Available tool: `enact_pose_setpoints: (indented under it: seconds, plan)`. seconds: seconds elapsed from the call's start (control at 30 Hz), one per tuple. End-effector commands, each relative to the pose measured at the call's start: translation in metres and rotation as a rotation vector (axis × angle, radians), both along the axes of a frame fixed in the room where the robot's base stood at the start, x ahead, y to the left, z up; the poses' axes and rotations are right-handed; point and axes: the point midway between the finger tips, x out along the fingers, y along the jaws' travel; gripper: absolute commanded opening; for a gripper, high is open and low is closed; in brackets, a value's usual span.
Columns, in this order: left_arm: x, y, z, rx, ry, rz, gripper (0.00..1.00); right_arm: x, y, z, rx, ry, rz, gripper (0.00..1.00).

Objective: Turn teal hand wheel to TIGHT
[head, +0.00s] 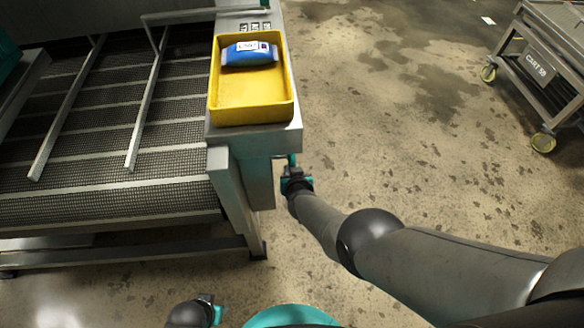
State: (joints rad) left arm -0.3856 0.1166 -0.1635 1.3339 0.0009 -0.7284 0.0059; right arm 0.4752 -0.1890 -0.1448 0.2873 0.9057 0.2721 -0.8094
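No whole teal hand wheel can be made out. A narrow teal piece (292,160) shows beside the right end of the conveyor frame, just beyond my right gripper; I cannot tell whether it is part of the wheel or a finger. My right gripper (294,178) is low beside the frame's grey end post, with its arm coming in from the lower right. Its fingers are too small and partly hidden to read. My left gripper (214,312) is at the bottom edge, apart from the conveyor, with its fingers unclear.
A yellow tray (252,117) with a blue pouch (249,54) sits on the conveyor's end ledge (262,139). The mesh conveyor (110,120) fills the left. A metal cart (545,62) stands at the upper right. The wet concrete floor (420,130) between is clear.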

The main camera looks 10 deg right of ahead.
Motion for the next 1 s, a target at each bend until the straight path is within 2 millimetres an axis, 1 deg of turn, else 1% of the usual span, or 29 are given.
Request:
enact_pose_setpoints:
  seconds: [0.33,0.37,0.6,1.0]
  plan:
    - [-0.0005,0.0003,-0.0006,0.0,0.001,0.0,0.5,-0.0015,-0.0016,-0.0018,0.0,0.005,-0.003,0.0]
    - [-0.0006,0.0004,-0.0006,0.0,0.001,0.0,0.5,-0.0015,-0.0016,-0.0018,0.0,0.005,-0.003,0.24]
    - [-0.0008,0.0004,-0.0007,0.0,0.002,0.0,0.5,-0.0007,-0.0008,-0.0009,0.0,0.002,-0.001,0.5]
    - [0.0004,0.0005,0.0015,0.0,-0.007,0.0,0.5,-0.0008,-0.0008,0.0024,0.001,0.001,-0.001,0.5]
